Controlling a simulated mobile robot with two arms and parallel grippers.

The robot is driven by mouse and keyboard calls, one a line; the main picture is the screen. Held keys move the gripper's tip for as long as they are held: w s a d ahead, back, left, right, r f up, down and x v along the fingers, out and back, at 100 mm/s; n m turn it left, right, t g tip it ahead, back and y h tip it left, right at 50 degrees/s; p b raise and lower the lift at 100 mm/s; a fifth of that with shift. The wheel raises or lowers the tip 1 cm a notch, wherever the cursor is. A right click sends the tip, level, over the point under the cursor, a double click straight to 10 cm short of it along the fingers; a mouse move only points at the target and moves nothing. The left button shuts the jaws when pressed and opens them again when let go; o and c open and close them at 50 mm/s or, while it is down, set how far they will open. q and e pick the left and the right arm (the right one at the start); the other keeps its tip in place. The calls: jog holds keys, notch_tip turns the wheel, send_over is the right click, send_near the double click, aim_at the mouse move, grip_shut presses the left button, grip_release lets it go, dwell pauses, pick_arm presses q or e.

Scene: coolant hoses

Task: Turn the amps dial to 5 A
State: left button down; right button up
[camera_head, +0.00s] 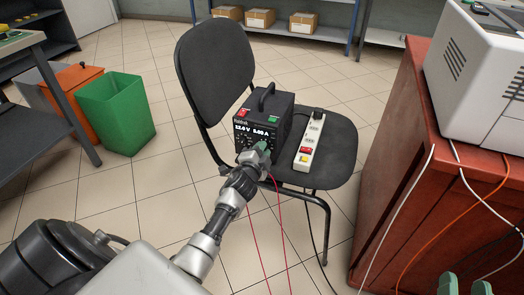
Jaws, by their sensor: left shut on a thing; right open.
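A black bench power supply (264,118) with a top handle stands on the seat of a dark office chair. Its lit display (254,131) appears to read 5.00 A on the right, with a voltage on the left. My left gripper (264,149), with green fingertips, is at the lower right of the supply's front panel. It is shut on the amps dial, which the gripper and wrist hide. My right gripper (465,286) shows only its green fingertips at the bottom right edge; it is open, apart from the supply.
A white power strip (310,142) lies beside the supply on the chair seat (340,150). Red leads (284,225) and a black cable hang down in front. A red-brown cabinet (420,165) with cables stands at right. A green bin (118,112) stands at left.

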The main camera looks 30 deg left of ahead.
dwell(0.5)
pick_arm(q)
jog(key=c, duration=1)
grip_release()
jog(key=shift+s, duration=0.2)
jog(key=p+v, duration=0.2)
jog(key=v, duration=0.8)
jog(key=shift+s+d+p, duration=0.1)
jog(key=shift+s+p, duration=0.1)
jog(key=shift+p, duration=0.1)
pick_arm(e)
notch_tip(320, 180, down, 8)
jog(key=s+d+g+h, duration=0.2)
jog(key=g, duration=0.4)
jog(key=shift+s+r+g, duration=0.2)
jog(key=shift+s+g, duration=0.2)
jog(key=shift+d, duration=0.1)
